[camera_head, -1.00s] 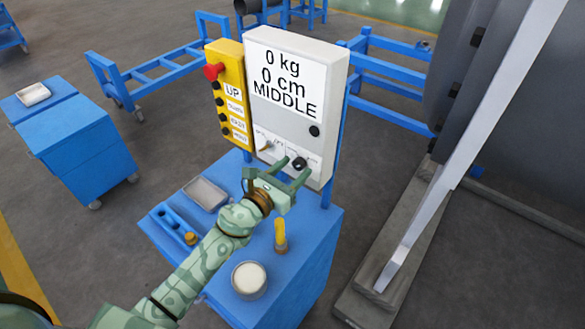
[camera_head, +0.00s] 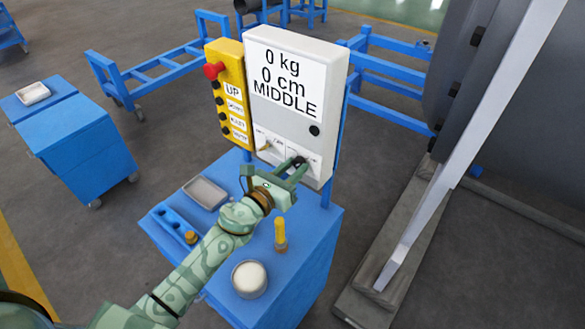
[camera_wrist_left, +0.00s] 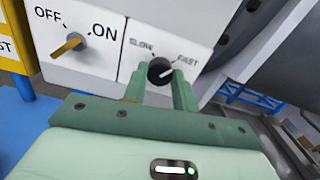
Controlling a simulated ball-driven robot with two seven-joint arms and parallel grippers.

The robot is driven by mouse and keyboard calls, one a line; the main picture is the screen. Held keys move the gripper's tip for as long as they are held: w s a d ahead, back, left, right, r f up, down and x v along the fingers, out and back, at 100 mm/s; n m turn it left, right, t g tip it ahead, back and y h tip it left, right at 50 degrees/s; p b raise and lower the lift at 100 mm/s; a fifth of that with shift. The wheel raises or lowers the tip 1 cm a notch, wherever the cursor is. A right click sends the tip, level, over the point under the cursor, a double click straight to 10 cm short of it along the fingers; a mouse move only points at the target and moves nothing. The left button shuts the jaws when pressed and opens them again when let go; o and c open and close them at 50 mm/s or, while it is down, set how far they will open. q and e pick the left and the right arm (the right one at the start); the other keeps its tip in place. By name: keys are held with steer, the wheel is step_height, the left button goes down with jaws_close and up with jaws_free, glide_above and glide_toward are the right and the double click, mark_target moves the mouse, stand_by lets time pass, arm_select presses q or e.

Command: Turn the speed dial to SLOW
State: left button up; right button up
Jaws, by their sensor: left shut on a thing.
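The speed dial (camera_wrist_left: 160,71) is a black round knob on the front of the grey control box (camera_head: 330,107). In the left wrist view it sits between the words SLOW and FAST, with its white mark pointing right towards FAST. The box's display (camera_head: 285,83) reads 0 kg, 0 cm, MIDDLE. My left gripper (camera_head: 294,166) is at the lower front of the box, shut on the dial. In the left wrist view its two green fingers (camera_wrist_left: 160,87) stand on either side of the knob. My right gripper is not in view.
An OFF/ON switch (camera_wrist_left: 70,45) with an orange handle is left of the dial. A yellow button panel (camera_head: 226,92) with a red knob (camera_head: 213,71) stands beside the box. The blue cart (camera_head: 318,235) below carries a grey tray (camera_head: 205,193) and a round dish (camera_head: 249,278).

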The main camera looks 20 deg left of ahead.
arm_select(q)
steer(key=n, duration=0.4)
steer(key=n+p, duration=0.1)
steer(key=n, duration=0.3)
steer(key=shift+n, duration=0.4)
steer(key=n+p, duration=0.1)
steer(key=n, duration=0.2)
steer(key=shift+n, duration=0.3)
steer(key=shift+n+p, duration=0.55)
steer(key=shift+n, duration=1.35)
steer(key=o, duration=1)
steer(key=b+v, duration=0.1)
steer(key=v, duration=1.5)
steer(key=shift+s, duration=0.2)
